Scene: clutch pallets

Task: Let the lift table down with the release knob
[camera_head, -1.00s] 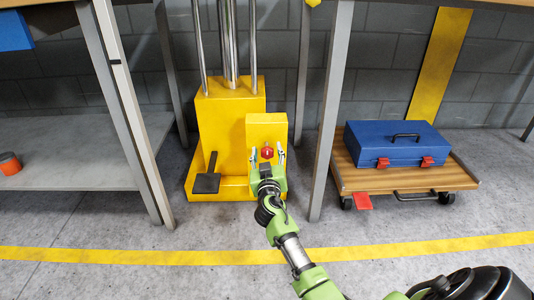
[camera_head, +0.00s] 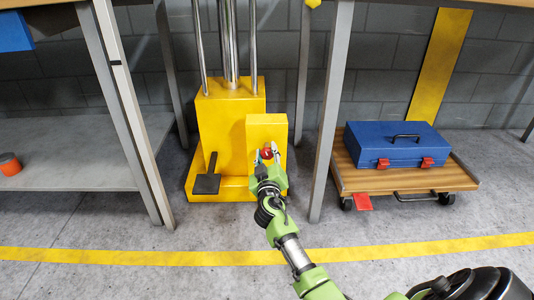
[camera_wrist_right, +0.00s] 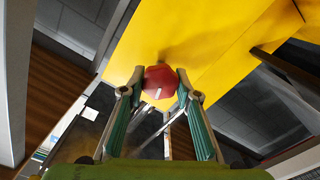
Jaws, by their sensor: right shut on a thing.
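The red release knob (camera_head: 267,153) sits on the front of a yellow box (camera_head: 266,130) at the lift table's base. My right gripper (camera_head: 267,157) is at the knob, with a finger on each side. In the right wrist view, the fingertips (camera_wrist_right: 160,82) are closed on the sides of the red knob (camera_wrist_right: 158,77), and its pale mark shows. The lift table's yellow housing (camera_head: 229,120) stands behind, with metal columns (camera_head: 229,45) rising from it. The top of the lift is out of view. My left gripper is not in view.
A black pedal (camera_head: 207,182) is left of the knob box. Grey table legs (camera_head: 330,115) stand close on both sides. A blue toolbox (camera_head: 392,146) rests on a wooden dolly (camera_head: 410,181) at right. The floor in front is clear, with a yellow line (camera_head: 130,257).

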